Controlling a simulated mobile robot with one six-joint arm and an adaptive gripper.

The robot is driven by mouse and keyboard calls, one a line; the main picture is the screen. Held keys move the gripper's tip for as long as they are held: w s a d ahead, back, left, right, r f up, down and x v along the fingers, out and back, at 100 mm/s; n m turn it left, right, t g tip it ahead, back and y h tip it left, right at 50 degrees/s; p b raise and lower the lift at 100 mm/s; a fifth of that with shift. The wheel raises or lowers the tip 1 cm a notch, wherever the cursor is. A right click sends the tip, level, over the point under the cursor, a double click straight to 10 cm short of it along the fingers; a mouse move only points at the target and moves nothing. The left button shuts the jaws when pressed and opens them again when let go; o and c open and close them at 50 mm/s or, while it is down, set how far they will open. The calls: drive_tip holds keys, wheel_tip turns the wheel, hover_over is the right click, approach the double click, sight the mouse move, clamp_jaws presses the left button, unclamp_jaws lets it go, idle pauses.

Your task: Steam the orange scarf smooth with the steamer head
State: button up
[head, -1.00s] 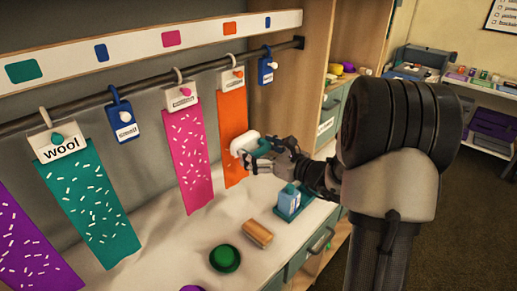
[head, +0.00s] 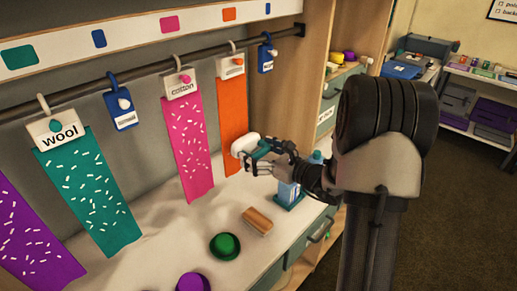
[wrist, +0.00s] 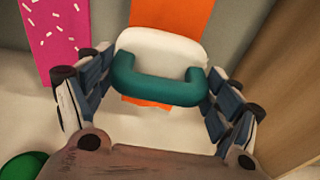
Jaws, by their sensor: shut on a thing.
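The orange scarf (head: 232,108) hangs from a clip tag on the rail, right of the pink scarf. It looks plain, with no white flecks on the part that shows. My gripper (head: 262,149) is shut on the steamer head (head: 243,146), a white body with a teal handle. The steamer head is in front of the scarf's lower part and hides some of it; I cannot tell whether they touch. In the wrist view the steamer head (wrist: 160,48) sits between the fingers, with the orange scarf (wrist: 170,14) behind it.
The pink scarf (head: 187,148), teal scarf (head: 88,190) and purple scarf (head: 30,240) carry white flecks. On the counter lie a brown brush-like block (head: 257,221), a green round thing (head: 224,246) and a blue bottle (head: 288,192). A wooden side panel (head: 300,85) bounds the right.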

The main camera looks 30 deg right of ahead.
drive_tip(key=shift+f, duration=0.95)
drive_tip(key=shift+s+d, duration=0.1)
idle(0.9)
drive_tip(key=f+v, duration=0.1)
drive_tip(key=v, duration=1.3)
drive_tip(key=shift+s+d+f, duration=0.15)
drive_tip(key=shift+s+f, duration=0.25)
drive_tip(key=shift+s, duration=0.05)
idle(0.4)
